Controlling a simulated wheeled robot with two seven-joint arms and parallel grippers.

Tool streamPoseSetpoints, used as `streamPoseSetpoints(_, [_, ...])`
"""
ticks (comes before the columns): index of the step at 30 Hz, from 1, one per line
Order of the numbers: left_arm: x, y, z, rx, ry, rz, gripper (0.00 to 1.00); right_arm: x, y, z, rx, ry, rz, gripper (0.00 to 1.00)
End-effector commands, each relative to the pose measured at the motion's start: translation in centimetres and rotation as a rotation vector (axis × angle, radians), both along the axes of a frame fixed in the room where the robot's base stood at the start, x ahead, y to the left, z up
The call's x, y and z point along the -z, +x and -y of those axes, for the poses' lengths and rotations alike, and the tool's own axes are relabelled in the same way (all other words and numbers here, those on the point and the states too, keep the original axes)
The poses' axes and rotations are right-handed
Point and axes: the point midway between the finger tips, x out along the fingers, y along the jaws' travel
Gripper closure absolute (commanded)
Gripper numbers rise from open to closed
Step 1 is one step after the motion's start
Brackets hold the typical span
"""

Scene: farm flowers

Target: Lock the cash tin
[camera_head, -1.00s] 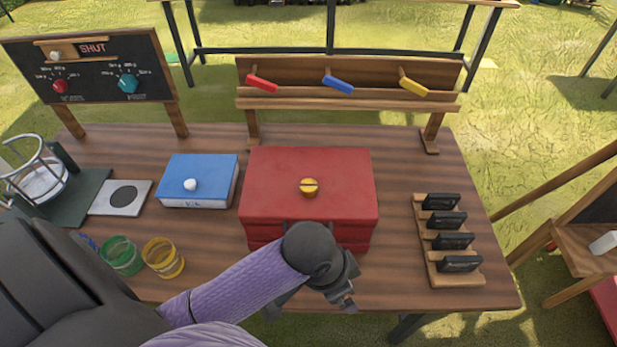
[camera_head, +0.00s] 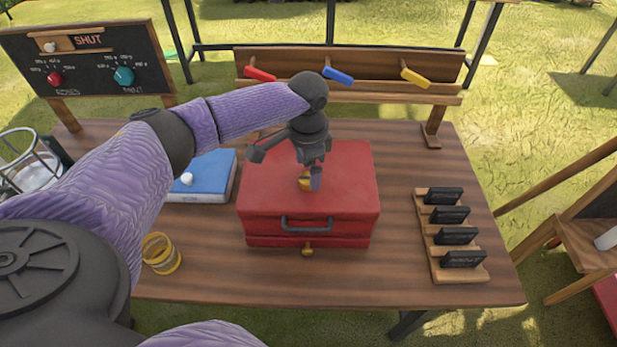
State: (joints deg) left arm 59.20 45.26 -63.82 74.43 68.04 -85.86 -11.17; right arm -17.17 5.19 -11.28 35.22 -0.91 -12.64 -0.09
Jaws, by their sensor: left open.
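The red cash tin (camera_head: 265,202) stands on the wooden table with its lid down. A grey handle (camera_head: 307,224) is on its front, and a small brass piece (camera_head: 307,251) sits below the handle. My right gripper is not in view.
A blue box (camera_head: 215,175) with a white knob is left of the tin, partly behind my arm. A yellow jar (camera_head: 160,254) stands front left. A wooden rack of black blocks (camera_head: 450,238) is at right. Red, blue and yellow levers (camera_head: 338,76) line the back shelf.

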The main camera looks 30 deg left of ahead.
Motion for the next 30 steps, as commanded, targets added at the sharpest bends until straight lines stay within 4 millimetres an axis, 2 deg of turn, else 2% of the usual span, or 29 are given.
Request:
streamPoseSetpoints(1, [1.1, 0.0, 0.0, 0.000, 0.000, -0.002, 0.07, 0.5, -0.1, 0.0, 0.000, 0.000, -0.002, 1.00])
streamPoseSetpoints(4, [2.2, 0.0, 0.1, 0.000, 0.000, 0.000, 0.07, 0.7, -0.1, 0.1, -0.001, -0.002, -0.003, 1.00])
streamPoseSetpoints(13, [2.5, 0.0, 0.1, 0.001, 0.000, 0.002, 0.07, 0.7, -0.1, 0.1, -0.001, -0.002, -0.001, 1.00])
streamPoseSetpoints(26, [2.4, 0.0, 0.1, 0.001, 0.000, 0.002, 0.98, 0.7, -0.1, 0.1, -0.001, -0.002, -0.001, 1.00])
streamPoseSetpoints(30, [2.4, 0.0, 0.1, -0.003, 0.000, 0.002, 1.00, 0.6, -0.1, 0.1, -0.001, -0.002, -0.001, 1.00])
